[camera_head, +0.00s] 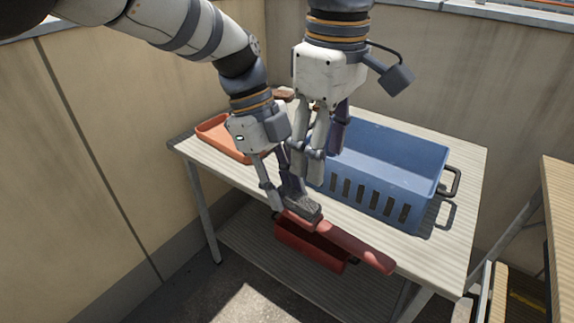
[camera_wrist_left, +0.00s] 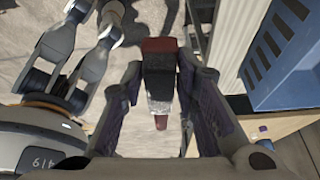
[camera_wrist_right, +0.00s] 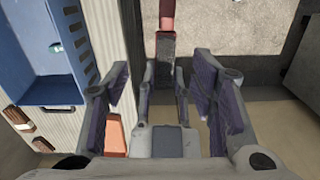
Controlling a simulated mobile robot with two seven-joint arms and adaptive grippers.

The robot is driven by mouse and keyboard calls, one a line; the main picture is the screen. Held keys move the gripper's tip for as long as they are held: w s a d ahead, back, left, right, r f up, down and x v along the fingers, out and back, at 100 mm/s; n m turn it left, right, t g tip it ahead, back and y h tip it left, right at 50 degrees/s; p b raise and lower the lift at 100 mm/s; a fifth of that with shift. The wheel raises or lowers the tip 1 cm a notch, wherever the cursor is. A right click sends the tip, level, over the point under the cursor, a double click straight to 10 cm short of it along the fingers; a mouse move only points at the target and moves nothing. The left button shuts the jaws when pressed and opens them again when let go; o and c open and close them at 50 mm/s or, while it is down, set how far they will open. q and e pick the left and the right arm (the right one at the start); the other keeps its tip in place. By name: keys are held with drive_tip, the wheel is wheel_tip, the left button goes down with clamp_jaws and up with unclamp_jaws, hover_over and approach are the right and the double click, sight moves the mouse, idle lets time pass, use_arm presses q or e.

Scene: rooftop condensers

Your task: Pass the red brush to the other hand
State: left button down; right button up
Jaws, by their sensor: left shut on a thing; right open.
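The red brush (camera_head: 350,244) has a long red handle and a grey bristled head. My left gripper (camera_head: 283,200) is shut on its head end, and the handle points to the lower right, in front of the table's near edge. In the left wrist view the brush (camera_wrist_left: 159,60) lies between the left fingers. My right gripper (camera_head: 312,160) is open and empty, above and just behind the left gripper. In the right wrist view its fingers (camera_wrist_right: 160,95) stand apart, with the left gripper and the red brush (camera_wrist_right: 166,18) beyond them.
A blue slotted crate (camera_head: 385,160) stands on the table (camera_head: 455,215) at the right. An orange tray (camera_head: 215,135) lies at the left, partly hidden by my left arm. A red container (camera_head: 310,245) is below the brush. Brown-handled items (camera_wrist_right: 17,115) lie beside the crate.

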drive_tip(key=w+d+f+m, duration=0.2)
drive_tip(key=d+f+m, duration=0.4)
drive_tip(key=f, duration=0.7)
drive_tip(key=s+d+f+m+g+h, duration=0.1)
drive_tip(key=s+d+f+m+h, duration=0.1)
drive_tip(key=s+d+f+m, duration=0.9)
drive_tip(key=s+d+f+n, duration=0.1)
drive_tip(key=s+f, duration=0.3)
drive_tip(key=s, duration=0.3)
drive_tip(key=s+d+f+n+y, duration=0.1)
drive_tip(key=s+f+n, duration=0.1)
drive_tip(key=s+f, duration=0.3)
drive_tip(key=s+d+f+n+g+y, duration=0.1)
drive_tip(key=s+f, duration=0.3)
drive_tip(key=s, duration=0.7)
drive_tip(key=shift+f+n, duration=0.35)
drive_tip(key=shift+n, duration=0.35)
